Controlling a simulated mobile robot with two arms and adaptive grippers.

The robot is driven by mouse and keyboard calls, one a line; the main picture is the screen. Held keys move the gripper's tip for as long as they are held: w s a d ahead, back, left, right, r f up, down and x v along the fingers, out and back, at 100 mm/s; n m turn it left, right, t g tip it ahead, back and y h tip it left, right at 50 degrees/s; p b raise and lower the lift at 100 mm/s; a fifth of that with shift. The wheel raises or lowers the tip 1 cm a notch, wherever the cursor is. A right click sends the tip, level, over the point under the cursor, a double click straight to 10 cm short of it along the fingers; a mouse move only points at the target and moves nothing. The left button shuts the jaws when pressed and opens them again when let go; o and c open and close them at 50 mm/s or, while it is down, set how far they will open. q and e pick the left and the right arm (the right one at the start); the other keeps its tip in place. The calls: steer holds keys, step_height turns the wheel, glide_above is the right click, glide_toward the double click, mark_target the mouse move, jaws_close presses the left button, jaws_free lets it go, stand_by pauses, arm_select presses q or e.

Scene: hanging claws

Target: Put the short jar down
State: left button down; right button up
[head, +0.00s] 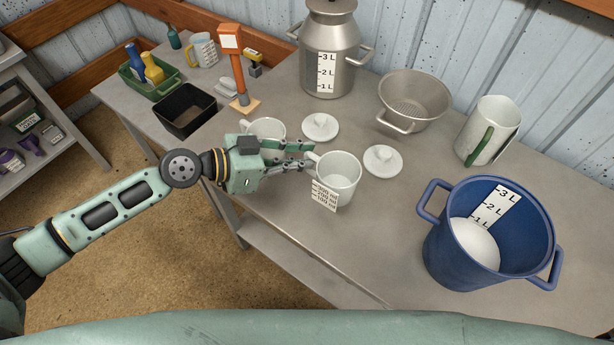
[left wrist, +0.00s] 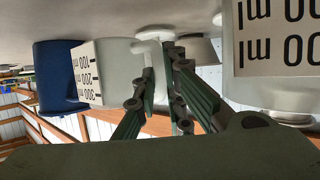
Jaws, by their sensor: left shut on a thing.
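My left gripper (head: 300,154) is shut on the handle of a white short jar (head: 342,172) with a millilitre label. In the left wrist view, which is upside down, the gripper's fingers (left wrist: 168,95) close around the handle of this jar (left wrist: 122,68). The jar looks upright and open at the top; I cannot tell if its base touches the table (head: 400,225). A second white jar (head: 266,125) stands behind the gripper, partly hidden by it. It is close at the right in the left wrist view (left wrist: 245,92). My right gripper is not in view.
Two white lids (head: 320,127) (head: 383,161) lie behind the held jar. A blue pot (head: 455,262) stands to the right, with a colander (head: 414,95), metal can (head: 327,50) and white jug (head: 487,130) further back. The table is bare between held jar and blue pot.

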arm_select(q)
steer(key=shift+f, duration=0.45)
step_height(320, 180, down, 3)
steer(key=shift+f, duration=0.4)
steer(key=shift+f+b, duration=0.15)
steer(key=shift+b, duration=0.3)
steer(key=c, duration=1.8)
jaws_free()
steer(key=shift+c, duration=0.2)
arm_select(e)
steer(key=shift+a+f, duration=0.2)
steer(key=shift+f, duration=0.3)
